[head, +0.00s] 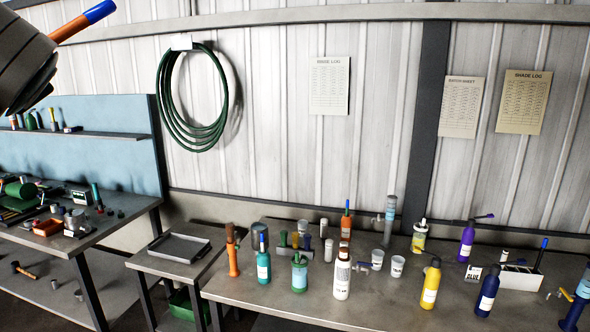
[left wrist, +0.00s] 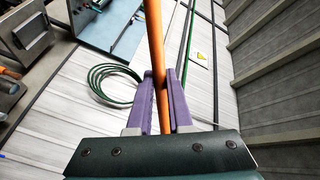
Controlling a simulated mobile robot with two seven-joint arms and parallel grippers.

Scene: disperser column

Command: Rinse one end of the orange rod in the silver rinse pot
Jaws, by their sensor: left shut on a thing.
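The orange rod (head: 75,27) shows at the top left of the head view, with a blue end (head: 98,12) pointing up and right. In the left wrist view the rod (left wrist: 155,35) stands between the purple fingers of my left gripper (left wrist: 164,78), which is shut on it. The fingers are out of sight in the head view. The rod is high above the benches; its other end is hidden there. A grey metallic pot (head: 260,235), likely the silver rinse pot, stands at the back left of the front bench, partly behind a teal bottle. My right gripper is not in view.
The front bench (head: 390,310) is crowded with bottles, including a white one (head: 342,275) and a yellow one (head: 431,285), plus cups (head: 397,266). A grey tray (head: 180,247) lies on the lower side table.

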